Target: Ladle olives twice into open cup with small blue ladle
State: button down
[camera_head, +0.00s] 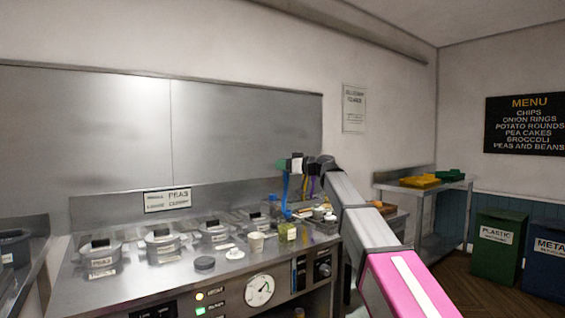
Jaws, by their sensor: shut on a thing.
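My gripper (286,165) is above the back of the steel counter, reached in from the right. It is shut on the upper end of a blue ladle (285,192), which hangs down roughly upright. The ladle's bowl is low, near a small clear container (288,231) with greenish contents, perhaps the olives. I cannot tell whether the bowl is inside it. A pale cup (256,243) stands upright on the counter, left of the ladle. It looks open, but its inside is too small to make out.
Several lidded steel pots (162,246) line the counter at left, one labelled peas. A dark round lid (204,263) and a small white item (235,253) lie before the cup. Other coloured handles (312,186) stand close right of the ladle. Small dishes crowd the counter there.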

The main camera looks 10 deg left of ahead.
aim_at(287, 182)
jog(key=shift+f, duration=0.2)
jog(key=shift+f, duration=3.3)
notch_tip(287, 182, up, 7)
